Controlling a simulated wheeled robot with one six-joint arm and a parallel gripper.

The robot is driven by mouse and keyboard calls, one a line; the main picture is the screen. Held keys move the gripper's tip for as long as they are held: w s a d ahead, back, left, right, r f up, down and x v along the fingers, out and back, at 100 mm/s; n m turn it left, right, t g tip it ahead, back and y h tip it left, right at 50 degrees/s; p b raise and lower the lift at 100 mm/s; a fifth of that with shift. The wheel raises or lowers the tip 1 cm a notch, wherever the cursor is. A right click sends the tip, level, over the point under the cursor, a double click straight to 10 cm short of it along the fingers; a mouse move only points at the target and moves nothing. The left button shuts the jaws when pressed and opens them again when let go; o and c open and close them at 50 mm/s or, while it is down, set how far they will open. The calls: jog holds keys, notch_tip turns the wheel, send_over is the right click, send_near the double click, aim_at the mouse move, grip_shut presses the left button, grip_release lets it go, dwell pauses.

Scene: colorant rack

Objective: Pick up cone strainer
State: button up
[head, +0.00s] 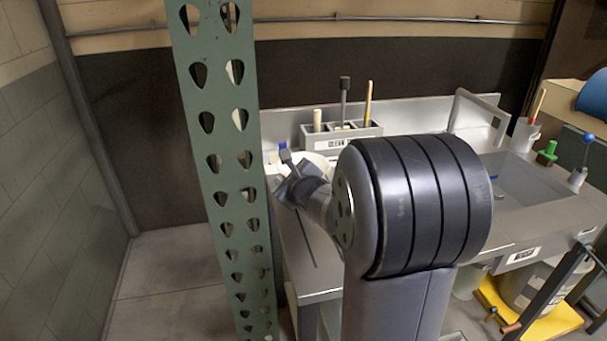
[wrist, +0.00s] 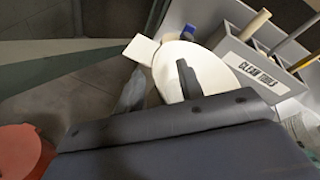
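The cone strainer seems to be the pale, round-rimmed piece (wrist: 205,68) in the wrist view, with a squarish white tab (wrist: 142,50) at its left. In the head view its pale rim (head: 316,163) shows at the left end of the counter, partly behind my arm. My gripper (wrist: 162,82) has its two fingers apart, with the right finger in front of the pale surface and the left finger near the tab. I cannot tell whether either finger touches it. In the head view my gripper (head: 286,171) is small beside the pale rim.
A grey holder (wrist: 248,62) labelled "CLEAN TOOLS" stands close to the right of the strainer. A green perforated post (head: 223,160) rises left of my arm. A sink (head: 525,182) lies to the right. A red round object (wrist: 22,152) shows at lower left.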

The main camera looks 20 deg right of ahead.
grip_shut()
dwell(0.5)
